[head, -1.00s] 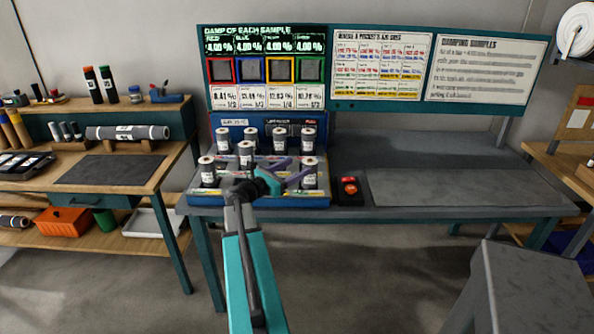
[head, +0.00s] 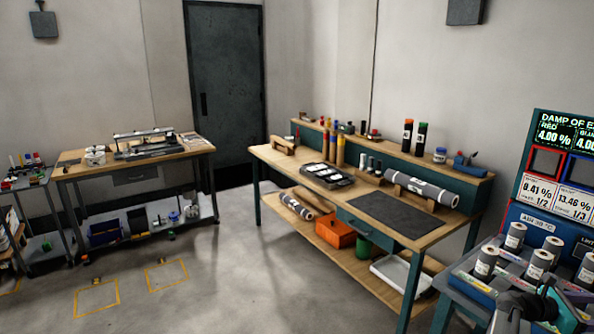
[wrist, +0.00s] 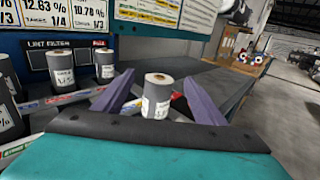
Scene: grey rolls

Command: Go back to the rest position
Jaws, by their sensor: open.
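My gripper (wrist: 158,77) shows in the wrist view with its two purple fingers spread apart. A grey roll with a white label (wrist: 161,97) stands upright in the gap between them; I cannot tell whether it is between the fingers or beyond them. No finger visibly touches it. In the head view, the dark wrist and teal part of my arm show at the bottom right, in front of the rack of grey rolls (head: 538,262); the fingers are not clear there. More labelled rolls (wrist: 61,71) stand at the left of the wrist view.
A damp display panel (head: 553,165) stands behind the rolls. To the left is a wooden workbench (head: 285,160) with a dark mat (head: 392,215) and an orange box (head: 336,233) below. Another bench (head: 130,165) stands farther left, near a dark door (head: 226,85). Open floor lies between the benches.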

